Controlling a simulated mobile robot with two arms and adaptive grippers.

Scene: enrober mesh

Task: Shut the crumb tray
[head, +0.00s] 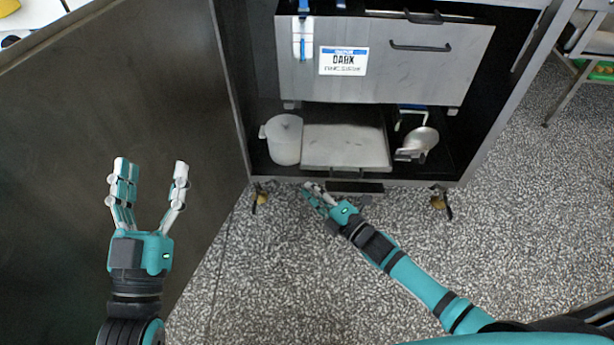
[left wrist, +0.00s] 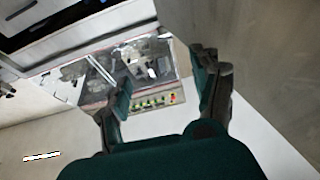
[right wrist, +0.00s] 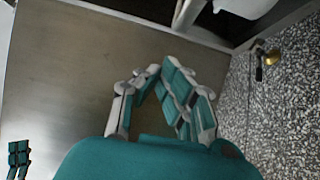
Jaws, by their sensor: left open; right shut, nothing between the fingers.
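What looks like the crumb tray (head: 355,187) is a low front with a dark handle, under the bottom edge of the open cabinet in the head view. How far it stands out is hard to tell. My right gripper (head: 314,190) is shut and empty, just left of that handle and close to the cabinet's bottom edge; contact cannot be told. Its shut fingers also show in the right wrist view (right wrist: 160,75). My left gripper (head: 151,165) is open and empty, in front of the open door. Its spread fingers show in the left wrist view (left wrist: 163,88).
The large grey door (head: 120,95) stands open on the left. Inside the cabinet are a white pot (head: 284,140), a flat grey pan or box (head: 345,146), a metal scoop (head: 421,139) and a panel labelled DARK (head: 440,75). Speckled floor (head: 270,290) in front is clear.

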